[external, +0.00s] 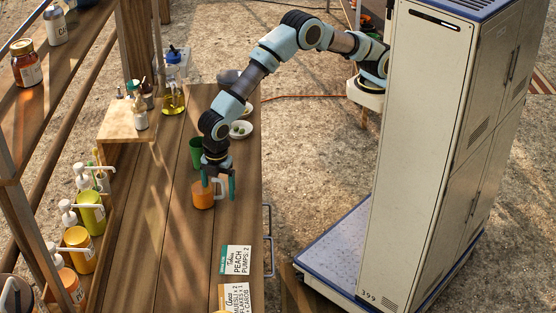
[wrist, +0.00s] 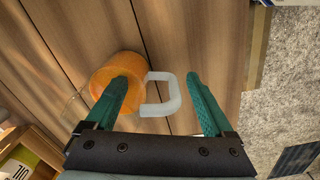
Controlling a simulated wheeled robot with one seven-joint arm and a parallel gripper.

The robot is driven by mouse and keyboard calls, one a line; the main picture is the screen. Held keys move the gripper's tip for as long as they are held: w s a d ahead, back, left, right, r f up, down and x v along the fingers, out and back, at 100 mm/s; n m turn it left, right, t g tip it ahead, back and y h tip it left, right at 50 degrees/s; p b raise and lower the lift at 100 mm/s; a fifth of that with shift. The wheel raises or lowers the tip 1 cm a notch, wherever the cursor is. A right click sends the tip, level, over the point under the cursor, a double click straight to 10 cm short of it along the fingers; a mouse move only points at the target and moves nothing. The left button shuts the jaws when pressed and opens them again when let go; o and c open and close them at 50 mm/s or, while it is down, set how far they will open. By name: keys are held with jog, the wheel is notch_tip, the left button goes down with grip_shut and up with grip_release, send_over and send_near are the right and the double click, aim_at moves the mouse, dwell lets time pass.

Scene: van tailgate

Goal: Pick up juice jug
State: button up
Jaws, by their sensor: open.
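The juice jug (external: 202,197) is orange with a pale handle on its right side, and stands on the wooden counter (external: 180,255). It also shows in the wrist view (wrist: 112,68), with its handle (wrist: 170,95) toward the picture's middle. My gripper (external: 218,188) is right at the jug, pointing down, with its two teal fingers apart. In the wrist view my gripper (wrist: 156,82) has the handle between its fingers. The left finger overlaps the orange body; I cannot tell whether it touches or reaches inside. The jug is not gripped.
A green cup (external: 196,153) stands just behind the jug, with small white bowls (external: 241,129) beyond. Pump bottles (external: 77,248) line the left side. Order cards (external: 236,260) lie at the front right. The counter between jug and cards is clear.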

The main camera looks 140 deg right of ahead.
grip_shut()
dwell(0.7)
dwell(0.3)
